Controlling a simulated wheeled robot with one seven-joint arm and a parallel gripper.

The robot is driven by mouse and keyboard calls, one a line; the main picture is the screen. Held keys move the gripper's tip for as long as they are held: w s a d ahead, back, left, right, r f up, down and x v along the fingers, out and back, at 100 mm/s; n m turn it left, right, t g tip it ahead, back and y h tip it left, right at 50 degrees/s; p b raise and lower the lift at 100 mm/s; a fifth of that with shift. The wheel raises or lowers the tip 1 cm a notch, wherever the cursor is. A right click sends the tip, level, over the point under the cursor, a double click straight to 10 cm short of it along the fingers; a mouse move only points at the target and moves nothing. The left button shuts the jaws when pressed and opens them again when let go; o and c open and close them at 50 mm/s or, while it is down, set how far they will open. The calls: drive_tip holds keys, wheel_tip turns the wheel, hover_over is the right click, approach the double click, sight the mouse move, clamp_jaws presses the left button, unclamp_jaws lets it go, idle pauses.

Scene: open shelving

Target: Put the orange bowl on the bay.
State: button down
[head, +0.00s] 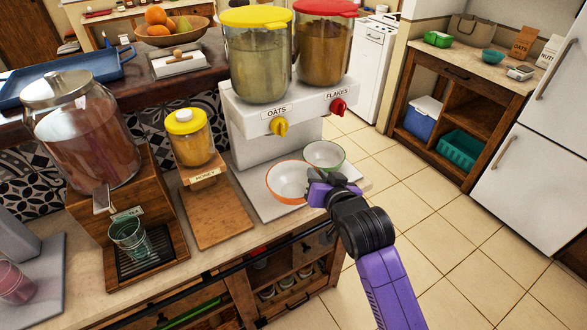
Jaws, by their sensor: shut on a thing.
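The orange bowl (283,183) is white with an orange rim, in the head view just right of centre. It is upright in front of the cereal dispenser (243,117), below the yellow OATS knob. My gripper (314,193) is shut on its right edge; the fingertips are partly hidden. The bay appears to be the pale slab (256,207) at the dispenser's foot, though no label shows on it. The bowl is over this slab; I cannot tell whether it rests on it or hangs just above. A white bowl with a green rim (325,154) is close behind, to the right.
The wooden HONEY stand (218,220) with a yellow-lidded jar (190,138) is to the left. Further left is a large glass jar (85,130) on a wooden stand with a cup (128,236). The counter's right end is close to the bowls; tiled floor (420,190) lies beyond.

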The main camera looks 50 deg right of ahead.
sight(296, 170)
drive_tip(key=w+d+p, duration=0.2)
drive_tip(key=w+d, duration=0.1)
drive_tip(key=w, duration=0.6)
drive_tip(key=f, duration=0.6)
drive_tip(key=shift+w+a+f, duration=0.1)
drive_tip(key=shift+w+f, duration=0.15)
drive_tip(key=shift+w, duration=0.15)
drive_tip(key=shift+w+f+p, duration=0.2)
drive_tip(key=shift+f+p, duration=0.05)
drive_tip(key=shift+p, duration=0.15)
drive_tip(key=c, duration=1.9)
unclamp_jaws()
drive_tip(key=shift+f, duration=0.2)
drive_tip(key=o, duration=0.5)
drive_tip(key=shift+r, duration=0.1)
